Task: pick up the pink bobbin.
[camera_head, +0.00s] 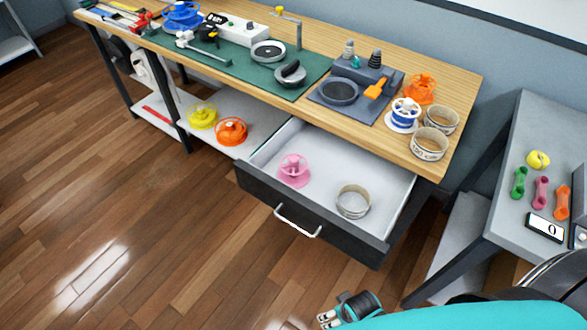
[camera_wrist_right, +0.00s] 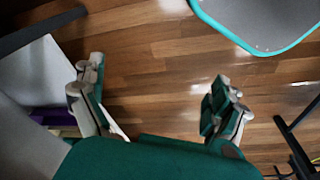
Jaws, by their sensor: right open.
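The pink bobbin (camera_head: 293,171) stands in the open drawer (camera_head: 318,168) under the workbench, in the left part of the drawer, flange side down. My right gripper (camera_head: 325,318) shows in part at the bottom of the head view, in front of the drawer and well apart from the bobbin. In the right wrist view my right gripper (camera_wrist_right: 157,105) has its two fingers wide apart, with only wooden floor seen between them. The bobbin does not show in the right wrist view. My left gripper is in neither view.
A round beige ring (camera_head: 353,201) lies in the drawer, right of the bobbin. Yellow (camera_head: 203,116) and orange (camera_head: 231,131) bobbins sit on the lower shelf. The drawer handle (camera_head: 298,222) sticks out in front. A grey table (camera_head: 520,200) stands at the right. Floor at the left is clear.

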